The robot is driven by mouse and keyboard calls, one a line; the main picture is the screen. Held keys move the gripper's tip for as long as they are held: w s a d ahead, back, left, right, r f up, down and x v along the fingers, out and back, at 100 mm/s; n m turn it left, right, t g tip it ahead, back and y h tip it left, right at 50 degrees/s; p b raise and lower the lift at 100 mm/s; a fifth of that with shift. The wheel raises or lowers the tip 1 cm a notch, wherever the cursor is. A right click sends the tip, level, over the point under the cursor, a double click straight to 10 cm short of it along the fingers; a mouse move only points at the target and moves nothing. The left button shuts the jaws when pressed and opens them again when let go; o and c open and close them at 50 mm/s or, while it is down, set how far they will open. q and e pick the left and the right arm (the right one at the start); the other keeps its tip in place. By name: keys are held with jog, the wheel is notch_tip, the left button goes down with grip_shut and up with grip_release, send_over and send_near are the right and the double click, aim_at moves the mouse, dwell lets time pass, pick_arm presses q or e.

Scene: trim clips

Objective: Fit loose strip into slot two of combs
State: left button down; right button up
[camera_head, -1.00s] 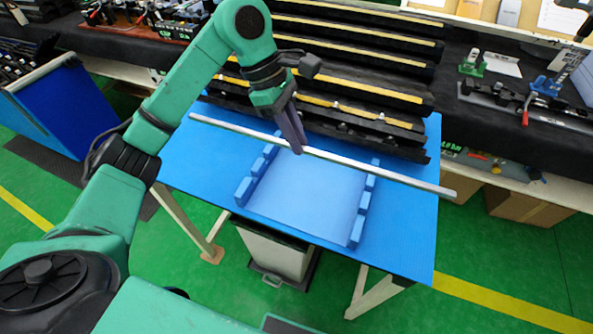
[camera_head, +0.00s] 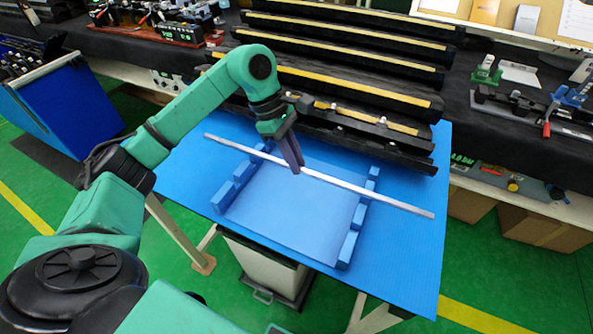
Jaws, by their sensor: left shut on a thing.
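A long thin grey-white strip (camera_head: 368,191) runs across the blue table, slanting down to the right. My left gripper (camera_head: 295,168) is shut on it near its middle. Two blue combs with upright teeth stand on the table, the left comb (camera_head: 233,186) and the right comb (camera_head: 351,232). The strip lies across the far part of both combs. I cannot tell whether it sits in a slot or is just above them. The gripper hides a short piece of the strip. My right gripper is not in view.
A black stepped rack (camera_head: 350,95) with several yellow-edged strips stands behind the combs. The blue table (camera_head: 415,255) is bare at the front right. A dark bench (camera_head: 510,150) with clamps is at the right, and a blue bin (camera_head: 75,110) at the left.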

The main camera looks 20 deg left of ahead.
pick_arm(q)
jog(key=f, duration=0.4)
jog(key=shift+s+p, duration=0.25)
jog(key=shift+p, duration=0.05)
jog(key=shift+f, duration=0.25)
jog(key=shift+w, duration=0.2)
jog(key=c, duration=0.9)
grip_release()
jog(key=shift+o, duration=0.2)
jog(key=shift+r, duration=0.1)
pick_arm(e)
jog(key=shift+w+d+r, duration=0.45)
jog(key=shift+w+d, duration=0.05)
pick_arm(q)
jog(key=shift+a, duration=0.1)
jog(key=b+v, duration=0.2)
jog(key=v, duration=1)
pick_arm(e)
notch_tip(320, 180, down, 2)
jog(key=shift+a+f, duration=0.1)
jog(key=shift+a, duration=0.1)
